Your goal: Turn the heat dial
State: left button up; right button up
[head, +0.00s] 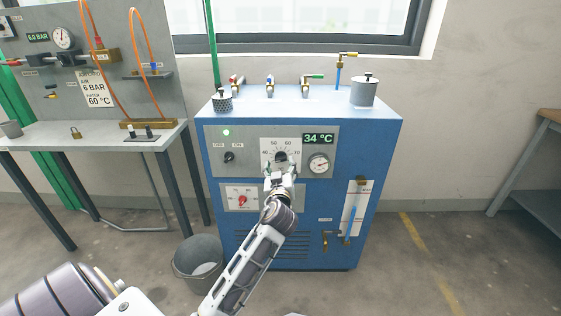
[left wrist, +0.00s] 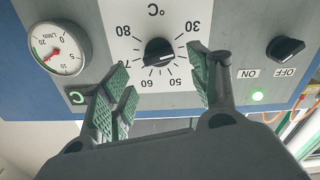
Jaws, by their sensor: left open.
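The heat dial (head: 281,157) is a round black knob on a white plate with a printed °C scale, on the front of the blue cabinet. In the left wrist view the dial (left wrist: 158,52) appears upside down, with numbers from 30 to 80 around it. My left gripper (head: 280,171) is open in front of the dial and partly covers the lower plate. In the left wrist view its green-padded fingertips (left wrist: 164,74) stand on either side of the dial, with a visible gap on each side. The display (head: 318,139) reads 34 °C. My right gripper is not in view.
A black OFF/ON switch (head: 229,157) with a lit green lamp and a round gauge (head: 318,163) flank the dial. A red knob (head: 242,200) is below. A grey bucket (head: 199,262) stands on the floor; a workbench (head: 90,136) is at left.

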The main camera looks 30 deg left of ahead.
aim_at(281, 159)
pick_arm(q)
jog(key=x, duration=0.2)
jog(key=shift+w+a, duration=0.15)
jog(key=shift+w, duration=0.15)
jog(key=shift+x, duration=1)
jog(key=shift+w+a+b, duration=0.15)
jog(key=shift+w+b, duration=0.15)
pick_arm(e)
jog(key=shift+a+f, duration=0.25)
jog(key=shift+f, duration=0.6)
pick_arm(q)
jog(key=c, duration=1)
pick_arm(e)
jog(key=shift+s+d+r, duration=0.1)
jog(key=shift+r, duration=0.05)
